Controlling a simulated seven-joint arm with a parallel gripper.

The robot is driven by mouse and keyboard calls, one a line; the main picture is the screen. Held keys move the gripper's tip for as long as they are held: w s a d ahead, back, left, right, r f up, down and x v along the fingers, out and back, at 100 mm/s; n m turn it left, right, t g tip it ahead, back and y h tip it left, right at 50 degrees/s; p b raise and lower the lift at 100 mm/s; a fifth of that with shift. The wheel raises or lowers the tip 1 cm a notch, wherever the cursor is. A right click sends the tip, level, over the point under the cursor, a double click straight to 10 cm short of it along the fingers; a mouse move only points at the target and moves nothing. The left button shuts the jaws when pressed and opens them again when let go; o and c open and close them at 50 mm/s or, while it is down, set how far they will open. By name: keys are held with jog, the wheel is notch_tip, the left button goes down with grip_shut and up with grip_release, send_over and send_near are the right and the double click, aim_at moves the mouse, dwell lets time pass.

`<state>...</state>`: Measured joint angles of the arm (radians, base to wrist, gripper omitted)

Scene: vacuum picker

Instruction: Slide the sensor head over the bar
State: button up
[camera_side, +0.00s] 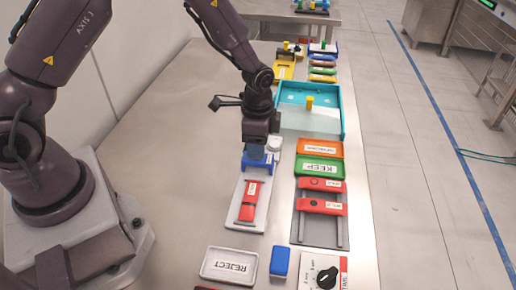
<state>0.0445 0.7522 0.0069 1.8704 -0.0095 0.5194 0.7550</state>
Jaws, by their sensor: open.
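A long white base plate (238,213) lies on the table in the middle of the view. A red bar (248,202) with a white label lies along it. A blue piece (263,166), which looks like the sensor head, sits at the far end of the plate, beyond the red bar and apart from it as far as I can see. My gripper (257,152) is open, pointing down right at the blue piece. It hides the top of that piece, and I cannot tell whether the fingers touch it.
Right of the plate stand an orange tray (322,147), a green KEEP tray (335,168) and red blocks (321,207) on rails. A teal bin (339,120) is behind. In front are a white REJECT tray (205,263), a blue block (280,261) and a dial box (326,275). Table left is clear.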

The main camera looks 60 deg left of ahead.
jog(key=shift+f, duration=1.05)
grip_shut()
jog(key=s+d, duration=0.7)
jog(key=d, duration=0.1)
jog(key=shift+s, duration=0.4)
grip_release()
notch_tip(320, 180, up, 13)
